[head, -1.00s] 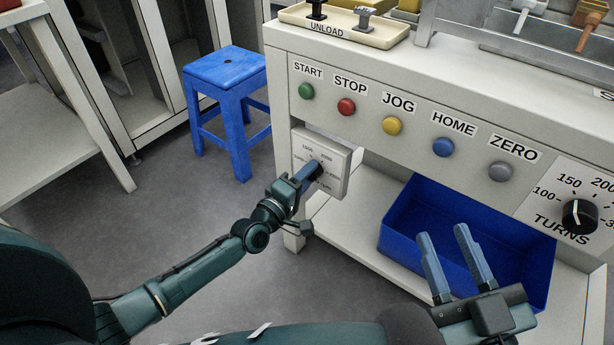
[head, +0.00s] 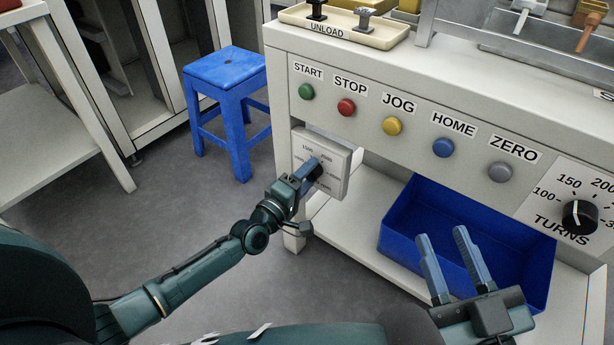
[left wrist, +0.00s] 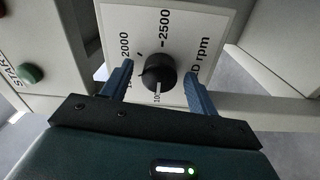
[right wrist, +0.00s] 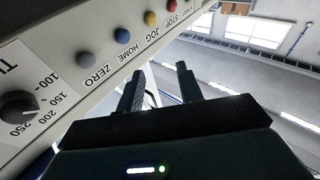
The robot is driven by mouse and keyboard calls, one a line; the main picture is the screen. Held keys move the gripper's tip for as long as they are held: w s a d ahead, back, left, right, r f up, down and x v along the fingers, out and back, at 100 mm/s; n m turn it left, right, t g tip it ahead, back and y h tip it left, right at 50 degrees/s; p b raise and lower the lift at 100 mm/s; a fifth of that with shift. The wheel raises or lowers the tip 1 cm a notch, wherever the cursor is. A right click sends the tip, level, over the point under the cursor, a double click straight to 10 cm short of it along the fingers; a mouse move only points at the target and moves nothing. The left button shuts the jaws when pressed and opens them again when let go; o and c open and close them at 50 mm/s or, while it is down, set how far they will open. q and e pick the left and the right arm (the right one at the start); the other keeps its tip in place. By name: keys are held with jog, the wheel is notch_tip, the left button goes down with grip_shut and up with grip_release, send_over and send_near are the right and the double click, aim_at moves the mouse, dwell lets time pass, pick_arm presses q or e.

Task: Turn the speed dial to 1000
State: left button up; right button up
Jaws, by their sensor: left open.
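The speed dial is a black round knob (left wrist: 158,72) on a white square panel (head: 340,165) at the left end of the bench. In the left wrist view its white pointer line aims down the picture at a label starting with "10"; the rest of that label is hidden. The 2000 and 2500 labels are readable. My left gripper (left wrist: 159,69) is open, with one finger on each side of the knob and visible gaps between. In the head view it (head: 310,171) partly covers the dial. My right gripper (head: 440,236) is open and empty in front of the bench.
Green START (head: 306,91), red STOP (head: 346,107), yellow JOG (head: 392,126), blue HOME (head: 443,147) and grey ZERO (head: 500,171) buttons line the bench front. A TURNS dial (head: 580,216) is at right. A blue bin (head: 400,220) sits below; a blue stool (head: 225,70) stands left.

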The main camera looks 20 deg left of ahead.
pick_arm(q)
jog(key=p+v, duration=0.3)
jog(key=v, duration=1)
pick_arm(e)
jog(key=shift+d+f+n+h, duration=0.15)
jog(key=shift+d+n+h, duration=0.25)
